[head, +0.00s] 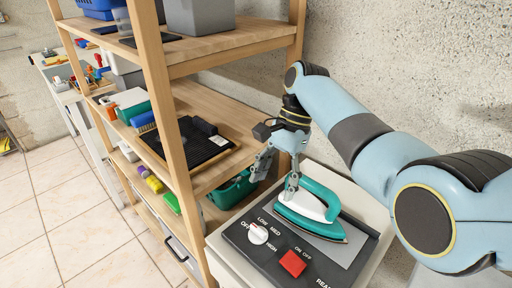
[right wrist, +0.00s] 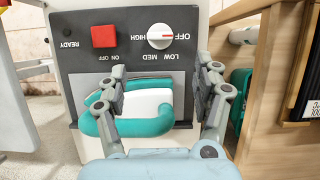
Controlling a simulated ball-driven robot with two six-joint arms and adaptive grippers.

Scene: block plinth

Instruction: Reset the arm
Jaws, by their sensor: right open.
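My right gripper (head: 278,172) is open above the left end of a white and teal iron (head: 308,207). In the right wrist view its two fingers (right wrist: 160,95) stand apart on either side of the iron (right wrist: 150,108), with nothing visible between the pads except the iron below. I cannot tell whether a finger touches the iron. The iron rests on a grey plate of a dark control panel (head: 235,235), which has a white knob (head: 258,234) and a red switch (head: 293,263). The knob's mark points toward OFF. My left gripper is not in view.
A wooden shelf unit (head: 160,100) stands close on the left, with a black tray (head: 205,150) and a green bin (head: 232,190) on it. A rough wall (head: 420,60) is behind. Tiled floor (head: 60,215) is open at the far left.

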